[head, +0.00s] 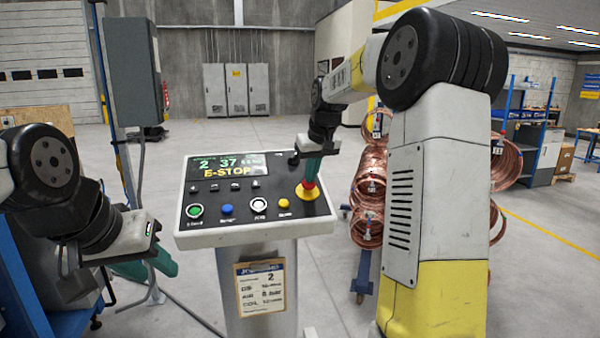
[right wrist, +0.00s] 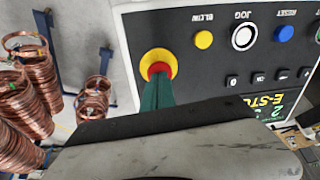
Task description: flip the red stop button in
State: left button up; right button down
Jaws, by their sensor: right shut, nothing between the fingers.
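The red stop button (head: 309,184) sits on a yellow round base at the right end of the control panel (head: 250,222). In the right wrist view the red button (right wrist: 159,69) shows inside its yellow ring. My right gripper (head: 311,172) is shut and empty, pointing down with its green fingertips at the button; they appear to touch its top and partly hide it. The panel display (head: 228,171) reads E-STOP in yellow. My left gripper (head: 165,266) hangs low, left of the panel; its green fingers show, but their gap is not clear.
The panel also carries a green button (head: 194,210), a blue button (head: 227,209), a white button (head: 258,205) and a small yellow button (head: 284,203). Copper coils (head: 369,195) stand on a rack right of the panel. A grey box (head: 134,70) on a post stands at left.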

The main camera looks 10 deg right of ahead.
jog(key=shift+f, duration=0.6)
jog(key=w+a+v, duration=0.1)
jog(key=v, duration=1.4)
jog(key=shift+d+r, duration=0.25)
jog(key=shift+d, duration=0.2)
jog(key=s+a+f, duration=0.1)
jog(key=s+f, duration=0.4)
jog(key=s, duration=0.4)
jog(key=s+a+f+m+y, duration=0.1)
jog(key=s+a+f, duration=0.1)
jog(key=s+f, duration=0.3)
jog(key=s+a+f+t, duration=0.1)
jog(key=s+f, duration=0.4)
jog(key=s, duration=0.9)
jog(key=shift+a, duration=0.7)
jog(key=shift+w+a, duration=0.1)
